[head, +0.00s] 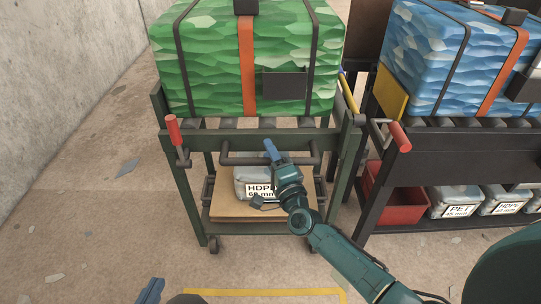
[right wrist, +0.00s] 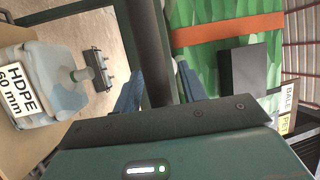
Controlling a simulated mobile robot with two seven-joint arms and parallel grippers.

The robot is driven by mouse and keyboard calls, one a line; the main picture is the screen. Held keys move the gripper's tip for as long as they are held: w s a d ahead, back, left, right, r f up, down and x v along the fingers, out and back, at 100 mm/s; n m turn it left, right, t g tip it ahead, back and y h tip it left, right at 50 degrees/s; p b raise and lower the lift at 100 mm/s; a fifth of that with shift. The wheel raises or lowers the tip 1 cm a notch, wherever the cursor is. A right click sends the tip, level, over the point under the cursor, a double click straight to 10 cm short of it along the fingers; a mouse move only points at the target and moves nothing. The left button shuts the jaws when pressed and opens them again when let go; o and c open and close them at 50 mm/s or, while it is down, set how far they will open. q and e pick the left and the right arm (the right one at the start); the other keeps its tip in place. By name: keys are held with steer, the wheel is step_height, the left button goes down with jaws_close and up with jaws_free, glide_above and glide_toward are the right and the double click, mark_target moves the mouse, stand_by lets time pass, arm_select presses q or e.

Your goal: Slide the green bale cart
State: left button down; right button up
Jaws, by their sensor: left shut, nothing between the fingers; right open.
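The green bale cart (head: 188,203) stands in front of me in the head view, a dark green wheeled frame carrying a strapped green bale (head: 212,62). A dark push bar (head: 238,160) crosses the cart's front below the bale. My right gripper (head: 271,149) is at this bar, near its middle. In the right wrist view the right gripper (right wrist: 160,82) is open, with the dark bar (right wrist: 152,45) running between its two blue fingers. Contact cannot be told. My left gripper (head: 150,291) is shut and empty at the bottom edge, well short of the cart.
A red-handled lever (head: 173,130) is on the cart's left post. Another cart with a blue bale (head: 425,55) stands close on the right, with a red bin (head: 398,205) below. A concrete wall (head: 60,90) is at left. A yellow floor line (head: 270,292) lies in front.

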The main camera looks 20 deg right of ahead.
jaws_close()
stand_by(0.4)
